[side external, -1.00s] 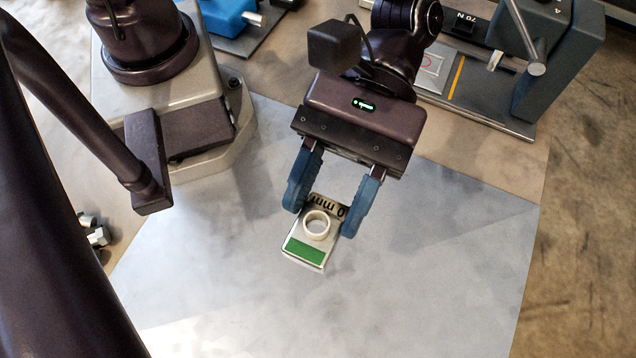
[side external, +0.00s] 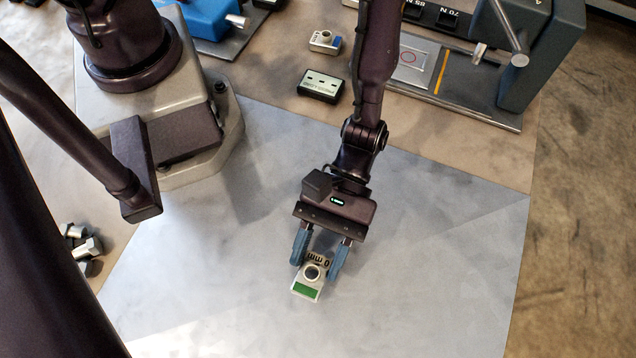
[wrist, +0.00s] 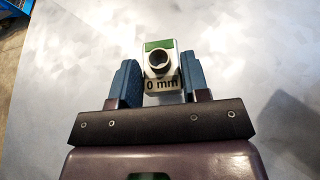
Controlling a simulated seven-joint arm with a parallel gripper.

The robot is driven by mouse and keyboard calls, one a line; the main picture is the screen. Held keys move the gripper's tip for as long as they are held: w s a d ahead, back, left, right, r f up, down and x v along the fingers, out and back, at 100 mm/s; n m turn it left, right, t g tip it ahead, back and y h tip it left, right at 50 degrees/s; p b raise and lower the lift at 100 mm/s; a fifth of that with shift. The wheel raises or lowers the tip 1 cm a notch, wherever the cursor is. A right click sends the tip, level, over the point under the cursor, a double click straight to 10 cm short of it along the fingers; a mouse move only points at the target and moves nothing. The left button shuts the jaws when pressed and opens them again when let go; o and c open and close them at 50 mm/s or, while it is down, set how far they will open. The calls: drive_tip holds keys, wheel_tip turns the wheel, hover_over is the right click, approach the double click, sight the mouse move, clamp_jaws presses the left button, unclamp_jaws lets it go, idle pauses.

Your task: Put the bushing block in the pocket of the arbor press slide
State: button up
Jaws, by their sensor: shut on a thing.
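The bushing block (side external: 307,291) is a small pale block with a green patch, a "0 mm" label and a round bushing with a dark hole on top. It also shows in the wrist view (wrist: 173,47). My gripper (side external: 318,264) has its blue fingers on either side of the block and is shut on it. I cannot tell whether the block touches the grey surface below. The arbor press (side external: 545,45) stands at the upper right. A plate with a red circle and a yellow line lies at its base (side external: 478,105); I cannot make out a pocket.
A blue device (side external: 207,15) is at the top left. Metal hex pieces (side external: 88,246) lie at the left. The grey sheet (side external: 430,250) is largely clear.

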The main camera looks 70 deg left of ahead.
drive_tip(key=shift+f, duration=0.55)
drive_tip(key=shift+f, duration=0.2)
drive_tip(key=o, duration=1.1)
drive_tip(key=shift+o, duration=0.2)
drive_tip(key=shift+r, duration=0.1)
drive_tip(key=shift+w+a+r, duration=0.15)
drive_tip(key=v, duration=1.1)
drive_tip(key=shift+w+a+r, duration=0.15)
drive_tip(key=shift+w+a, duration=0.05)
drive_tip(key=shift+r, duration=0.1)
